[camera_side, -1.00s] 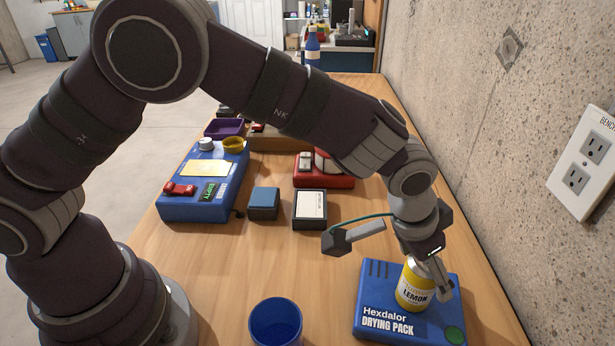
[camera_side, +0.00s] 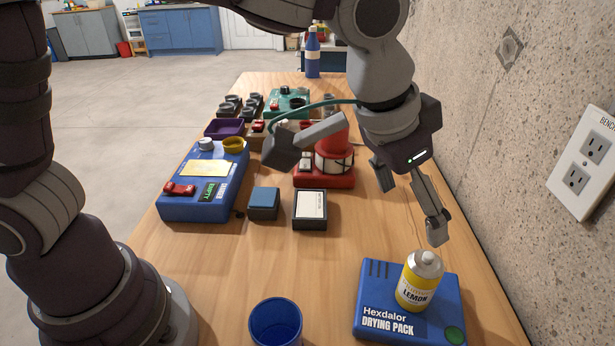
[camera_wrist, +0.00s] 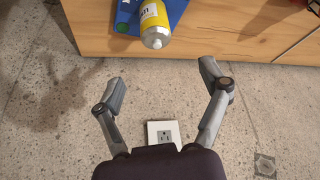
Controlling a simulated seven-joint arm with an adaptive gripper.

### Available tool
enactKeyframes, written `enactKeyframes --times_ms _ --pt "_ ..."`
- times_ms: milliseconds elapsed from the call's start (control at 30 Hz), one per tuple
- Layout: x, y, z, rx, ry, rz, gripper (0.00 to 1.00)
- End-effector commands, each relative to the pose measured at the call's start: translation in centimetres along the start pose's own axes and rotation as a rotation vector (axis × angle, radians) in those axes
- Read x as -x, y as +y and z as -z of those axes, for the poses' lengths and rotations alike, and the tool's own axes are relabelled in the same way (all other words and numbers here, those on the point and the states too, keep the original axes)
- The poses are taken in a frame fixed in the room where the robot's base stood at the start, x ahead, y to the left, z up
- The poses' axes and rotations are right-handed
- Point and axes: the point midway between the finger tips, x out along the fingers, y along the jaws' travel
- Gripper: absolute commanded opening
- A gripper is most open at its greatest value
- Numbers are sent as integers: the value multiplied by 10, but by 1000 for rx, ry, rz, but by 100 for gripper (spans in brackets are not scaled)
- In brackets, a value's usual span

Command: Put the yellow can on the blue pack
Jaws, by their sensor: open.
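The yellow can (camera_side: 418,283), with a silver top and a LEMON label, stands upright on the blue pack (camera_side: 377,309) at the front right of the table. In the wrist view the can (camera_wrist: 153,21) sits at the top, with part of the blue pack (camera_wrist: 205,12) beside it. My gripper (camera_side: 411,208) is open and empty, above and behind the can and apart from it. In the wrist view its two fingers (camera_wrist: 165,88) are spread wide with nothing between them.
A blue cup (camera_side: 276,322) stands left of the pack at the table's front. A small blue box (camera_side: 264,203), a dark box with a white label (camera_side: 310,209), a blue device (camera_side: 203,182) and a red device (camera_side: 325,177) are farther back. The concrete wall (camera_side: 520,150) is close on the right.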

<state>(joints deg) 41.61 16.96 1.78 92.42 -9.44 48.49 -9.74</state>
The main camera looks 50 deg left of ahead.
Motion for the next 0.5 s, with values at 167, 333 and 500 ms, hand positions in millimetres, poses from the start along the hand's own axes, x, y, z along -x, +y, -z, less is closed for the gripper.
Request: enactKeyframes --times_ms 167,333,500 --pt "45 -72 -32 133 33 41 76" --pt "78 -124 -100 266 74 109 76" --pt "82 -136 -144 338 93 160 76"
